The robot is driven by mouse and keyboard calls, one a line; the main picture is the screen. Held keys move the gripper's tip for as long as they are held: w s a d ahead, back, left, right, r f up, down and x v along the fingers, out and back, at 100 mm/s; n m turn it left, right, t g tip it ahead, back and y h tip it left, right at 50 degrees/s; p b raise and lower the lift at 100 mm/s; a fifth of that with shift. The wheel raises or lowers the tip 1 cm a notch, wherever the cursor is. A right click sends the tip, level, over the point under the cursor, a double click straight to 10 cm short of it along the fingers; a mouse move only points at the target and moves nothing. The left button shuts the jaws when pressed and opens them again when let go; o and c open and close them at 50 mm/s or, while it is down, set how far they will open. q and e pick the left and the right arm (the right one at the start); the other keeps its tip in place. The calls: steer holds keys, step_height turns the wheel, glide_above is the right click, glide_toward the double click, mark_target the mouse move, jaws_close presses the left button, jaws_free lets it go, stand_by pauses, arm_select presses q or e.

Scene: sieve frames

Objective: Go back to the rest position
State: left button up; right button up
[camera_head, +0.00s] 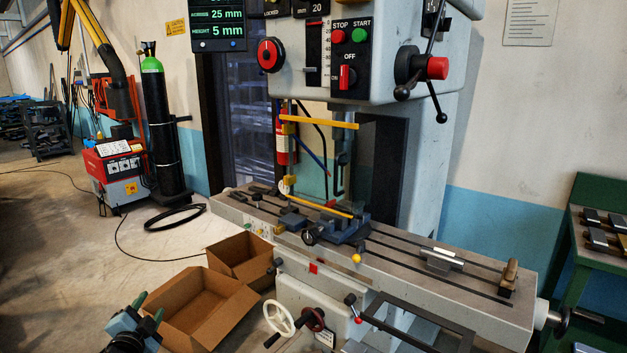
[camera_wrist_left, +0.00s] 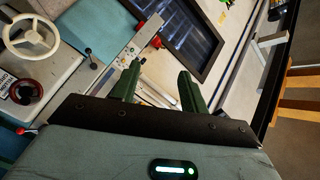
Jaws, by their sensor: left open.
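My left gripper (camera_head: 147,308) is at the lower left of the head view, in front of the open cardboard boxes and apart from the machine. In the left wrist view its two green fingers (camera_wrist_left: 157,88) stand apart with nothing between them. A milling machine with a long slotted table (camera_head: 400,250) fills the middle of the head view. A vise (camera_head: 337,229) sits on that table. My right gripper does not show clearly in either view.
Two open cardboard boxes, a front one (camera_head: 205,308) and a rear one (camera_head: 240,262), stand on the floor left of the machine. A white handwheel (camera_head: 279,319) juts from the machine's front. A green bench (camera_head: 575,255) stands at right.

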arm_select(q)
steer(key=s+d+f+n+g+h, duration=0.1)
steer(key=s+d+f+n+g, duration=0.3)
steer(key=s+f, duration=0.6)
steer(key=s+d+f+n+g+h, duration=0.1)
steer(key=s+d+f+n, duration=0.2)
steer(key=s+d+f, duration=0.5)
steer(key=s+d+f+g, duration=0.1)
steer(key=s+d+f, duration=0.1)
steer(key=s, duration=0.7)
steer(key=s+d+f+n+g+h, duration=0.1)
steer(key=s+d, duration=0.1)
steer(key=s, duration=0.7)
steer(key=s+d+f+g, duration=0.1)
steer(key=s+d+f, duration=0.1)
steer(key=s, duration=0.8)
steer(key=shift+d+f+n+h, duration=0.3)
steer(key=shift+d+f+h, duration=0.05)
steer(key=shift+h, duration=0.05)
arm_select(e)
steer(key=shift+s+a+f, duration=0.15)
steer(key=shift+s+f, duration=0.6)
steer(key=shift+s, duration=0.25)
